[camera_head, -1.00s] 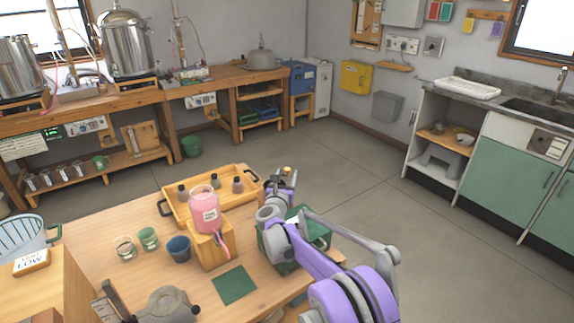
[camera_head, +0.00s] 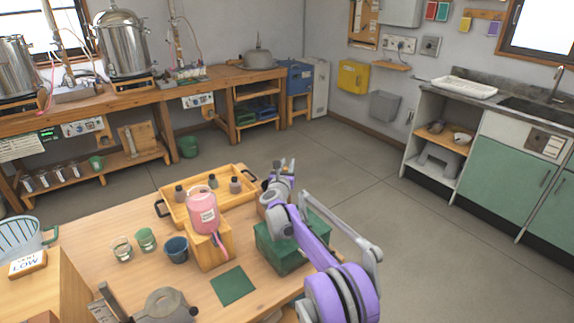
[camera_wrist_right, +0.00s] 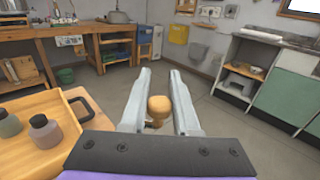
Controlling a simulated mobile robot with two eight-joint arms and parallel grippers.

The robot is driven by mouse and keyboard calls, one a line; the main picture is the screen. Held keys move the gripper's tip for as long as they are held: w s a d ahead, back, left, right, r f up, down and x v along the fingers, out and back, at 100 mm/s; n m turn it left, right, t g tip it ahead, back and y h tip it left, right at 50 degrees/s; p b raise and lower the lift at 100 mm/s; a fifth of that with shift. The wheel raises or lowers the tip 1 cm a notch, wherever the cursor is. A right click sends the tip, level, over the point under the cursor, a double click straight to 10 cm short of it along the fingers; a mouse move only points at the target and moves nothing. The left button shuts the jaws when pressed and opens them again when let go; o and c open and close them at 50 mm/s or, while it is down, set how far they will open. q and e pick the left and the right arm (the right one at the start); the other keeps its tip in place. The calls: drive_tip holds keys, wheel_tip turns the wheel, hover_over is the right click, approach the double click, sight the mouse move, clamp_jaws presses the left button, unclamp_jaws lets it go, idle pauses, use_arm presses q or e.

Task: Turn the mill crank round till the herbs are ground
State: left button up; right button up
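The green mill box (camera_head: 282,257) stands at the right end of the wooden table. My right gripper (camera_head: 285,163) is above it, near the table's far right corner. In the right wrist view, a round wooden knob (camera_wrist_right: 159,104), seemingly the crank handle, lies between the two fingers of that gripper (camera_wrist_right: 160,82). The fingers are about a knob's width apart; whether they press on it is unclear. My wrist and arm hide most of the crank in the head view. The herbs are not visible.
A wooden tray (camera_head: 166,188) with small dark bottles is left of the gripper. A pink-filled jar (camera_head: 203,215) on a wooden block, a blue cup (camera_head: 177,249), a green cup (camera_head: 146,239) and a green mat (camera_head: 233,285) are nearby. Open floor lies beyond the table.

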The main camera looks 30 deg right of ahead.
clamp_jaws()
drive_tip(key=shift+s+m+g+h, duration=0.15)
drive_tip(key=shift+m+g+h, duration=0.15)
use_arm(q)
drive_tip(key=w+r+p, duration=0.1)
drive_tip(key=r+p, duration=0.6)
drive_tip(key=r, duration=0.2)
drive_tip(key=w+r+t+p, duration=0.1)
drive_tip(key=w+r+p, duration=0.1)
drive_tip(key=r+p, duration=0.6)
drive_tip(key=shift+w+r, duration=0.25)
drive_tip(key=shift+r, duration=0.2)
use_arm(e)
drive_tip(key=s+a+m+g+h, duration=0.1)
drive_tip(key=s+m+g+h, duration=0.4)
drive_tip(key=m+g, duration=0.5)
drive_tip(key=s+g, duration=0.2)
drive_tip(key=g, duration=0.3)
drive_tip(key=shift+m+h, duration=0.3)
drive_tip(key=shift+h, duration=0.1)
drive_tip(key=o, duration=0.6)
unclamp_jaws()
